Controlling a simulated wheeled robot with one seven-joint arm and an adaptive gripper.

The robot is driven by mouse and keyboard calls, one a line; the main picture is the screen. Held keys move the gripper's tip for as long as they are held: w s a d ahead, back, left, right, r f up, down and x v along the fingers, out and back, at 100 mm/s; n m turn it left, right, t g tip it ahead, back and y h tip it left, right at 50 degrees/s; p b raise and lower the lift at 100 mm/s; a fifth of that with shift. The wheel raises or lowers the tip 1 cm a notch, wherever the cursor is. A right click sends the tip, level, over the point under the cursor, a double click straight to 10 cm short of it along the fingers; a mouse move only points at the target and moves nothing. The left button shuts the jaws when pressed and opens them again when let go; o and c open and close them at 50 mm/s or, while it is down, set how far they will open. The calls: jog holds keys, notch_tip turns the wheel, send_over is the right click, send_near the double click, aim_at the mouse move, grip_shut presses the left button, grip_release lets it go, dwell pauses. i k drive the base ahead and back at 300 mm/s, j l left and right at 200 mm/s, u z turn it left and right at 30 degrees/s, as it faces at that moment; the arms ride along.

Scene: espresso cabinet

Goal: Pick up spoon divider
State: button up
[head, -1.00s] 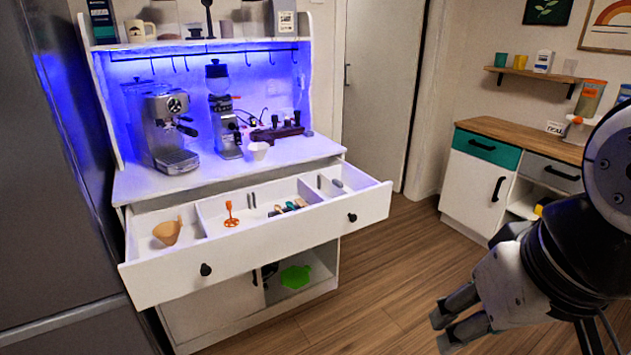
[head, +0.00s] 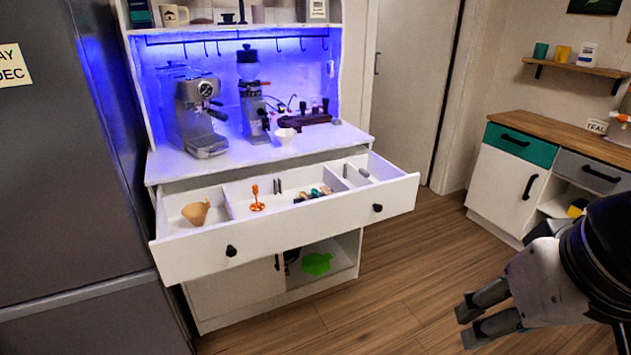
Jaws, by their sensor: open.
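The open white drawer (head: 300,235) of the espresso cabinet is split by thin white partitions. I cannot tell for sure which piece is the spoon divider. Two small dark upright pieces (head: 278,186) stand at the back of the middle compartment. A grey piece (head: 364,172) lies in the right compartment, near a small dark upright piece (head: 345,170). My gripper (head: 468,322) is open and empty at the lower right, well apart from the drawer and in front of it.
The drawer also holds a tan filter cone (head: 196,212), an orange whisk-like tool (head: 256,198) and several small items (head: 314,193). An espresso machine (head: 200,115) and grinder (head: 252,95) stand above. A fridge (head: 60,180) borders the left; the wooden floor (head: 420,255) is clear.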

aim_at(360, 177)
jog(key=u, duration=0.45)
jog(key=i+l+u, duration=0.75)
jog(key=i+l, duration=0.2)
jog(key=l, duration=0.15)
jog(key=i+l, duration=0.25)
jog(key=l, duration=0.15)
jog(key=i+l+u, duration=0.1)
jog(key=l, duration=0.25)
jog(key=i, duration=0.1)
